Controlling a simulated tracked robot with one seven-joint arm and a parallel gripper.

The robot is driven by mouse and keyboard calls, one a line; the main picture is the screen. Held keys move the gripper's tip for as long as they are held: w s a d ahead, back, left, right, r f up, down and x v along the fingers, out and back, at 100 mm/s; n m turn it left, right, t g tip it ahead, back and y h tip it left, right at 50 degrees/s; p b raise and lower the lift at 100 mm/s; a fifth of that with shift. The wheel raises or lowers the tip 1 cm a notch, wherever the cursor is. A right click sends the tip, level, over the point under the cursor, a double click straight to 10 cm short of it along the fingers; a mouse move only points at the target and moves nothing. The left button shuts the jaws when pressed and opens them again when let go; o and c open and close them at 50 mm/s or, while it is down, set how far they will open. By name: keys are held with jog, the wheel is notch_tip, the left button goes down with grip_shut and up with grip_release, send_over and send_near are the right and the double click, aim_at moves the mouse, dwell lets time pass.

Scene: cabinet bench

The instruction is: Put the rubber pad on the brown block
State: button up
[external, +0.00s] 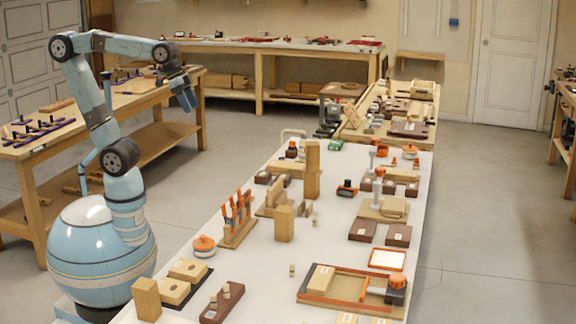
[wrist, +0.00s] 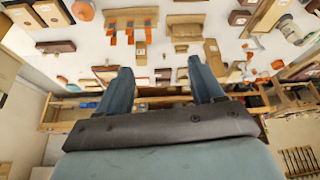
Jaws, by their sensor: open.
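My gripper (external: 186,98) is raised at the upper left in the external view, beside the white bench and away from its objects. In the wrist view its two blue fingers (wrist: 162,82) are apart with nothing between them. Two dark brown blocks (external: 362,230) (external: 398,235) lie flat side by side at the right of the bench. A longer brown block (external: 222,302) with small pegs lies at the front. I cannot tell which is the task's block. A thin black sheet (external: 203,279) shows under two tan blocks at the front left; I cannot tell whether it is the rubber pad.
An orange-handled tool rack (external: 240,225), a tall wooden block (external: 312,170) and a shorter block (external: 284,223) stand mid-bench. An orange-edged wooden tray (external: 335,300) lies at the front right. White bench surface (external: 345,212) is clear between objects. Wooden workbenches stand left and behind.

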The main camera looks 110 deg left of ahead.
jog(key=s+d+f+m, duration=0.1)
jog(key=s+d+f, duration=0.3)
jog(key=s, duration=0.5)
jog(key=shift+d+f+m+t+h, duration=0.2)
jog(key=shift+f+m+t+h, duration=0.15)
jog(key=shift+f, duration=0.55)
